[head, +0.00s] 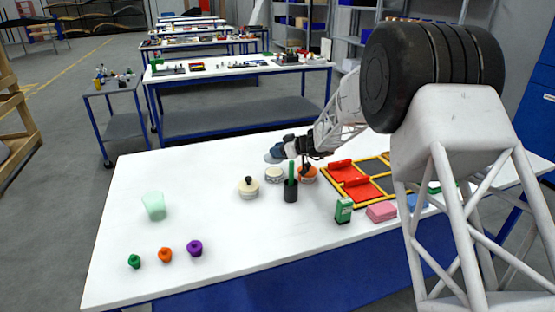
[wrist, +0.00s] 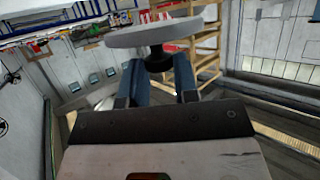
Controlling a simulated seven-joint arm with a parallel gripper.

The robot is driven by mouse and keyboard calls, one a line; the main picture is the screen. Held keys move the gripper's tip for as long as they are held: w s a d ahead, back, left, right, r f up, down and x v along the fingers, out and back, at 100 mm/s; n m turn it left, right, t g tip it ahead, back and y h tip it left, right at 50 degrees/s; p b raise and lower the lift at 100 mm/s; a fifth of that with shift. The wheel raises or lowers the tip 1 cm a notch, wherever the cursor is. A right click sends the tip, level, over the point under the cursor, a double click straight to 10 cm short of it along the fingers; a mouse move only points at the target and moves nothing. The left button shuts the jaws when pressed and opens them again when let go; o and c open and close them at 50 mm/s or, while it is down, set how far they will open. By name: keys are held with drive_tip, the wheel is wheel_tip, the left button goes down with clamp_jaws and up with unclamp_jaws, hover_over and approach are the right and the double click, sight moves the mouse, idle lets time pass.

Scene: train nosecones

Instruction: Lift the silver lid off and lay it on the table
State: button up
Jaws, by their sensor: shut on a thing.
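The silver lid (head: 272,157) is in the air above the table, tilted. In the wrist view the lid (wrist: 150,34) is a grey disc with a black knob (wrist: 157,58) between the two blue fingers. My gripper (wrist: 158,75) is shut on that knob. In the head view my gripper (head: 288,148) is small and partly merges with the lid. A small pale pot (head: 274,178) stands on the table just below, apart from the lid. The white table (head: 215,225) has wide bare room at its left and front.
A cream pot with a black knob (head: 248,190) and an orange pot (head: 307,177) flank the pale pot. A black cup (head: 290,194) with a green stick stands in front. A red and yellow tray (head: 345,172) lies right. A mint cup (head: 154,206) stands left.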

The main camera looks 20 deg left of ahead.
drive_tip(key=shift+r, duration=2)
drive_tip(key=shift+w+d+f, duration=0.1)
drive_tip(key=shift+w+d, duration=0.3)
drive_tip(key=shift+d, duration=0.15)
drive_tip(key=w+d+f+m+t+h, duration=0.1)
drive_tip(key=w+d+f+m+t, duration=0.3)
drive_tip(key=d, duration=1)
drive_tip(key=w+d+m+t+h, duration=0.1)
drive_tip(key=w+d, duration=0.6)
drive_tip(key=d, duration=0.7)
drive_tip(key=w+d+f+m+t+h, duration=0.1)
drive_tip(key=w+d+m+t, duration=0.3)
drive_tip(key=d, duration=1.1)
drive_tip(key=d+f+m+t+h, duration=0.1)
drive_tip(key=d+f+h, duration=0.15)
drive_tip(key=d, duration=1.05)
drive_tip(key=d+f+m+t+h, duration=0.1)
drive_tip(key=d+f, duration=0.2)
drive_tip(key=d, duration=1)
drive_tip(key=s+d+f+m+t+h, duration=0.1)
drive_tip(key=s+d+f+m, duration=0.15)
drive_tip(key=d, duration=0.55)
drive_tip(key=s+d+f+m+t+h, duration=0.1)
drive_tip(key=s+d+f+h, duration=0.1)
drive_tip(key=s+d+f, duration=0.35)
drive_tip(key=a+f, duration=0.1)
drive_tip(key=a, duration=1.5)
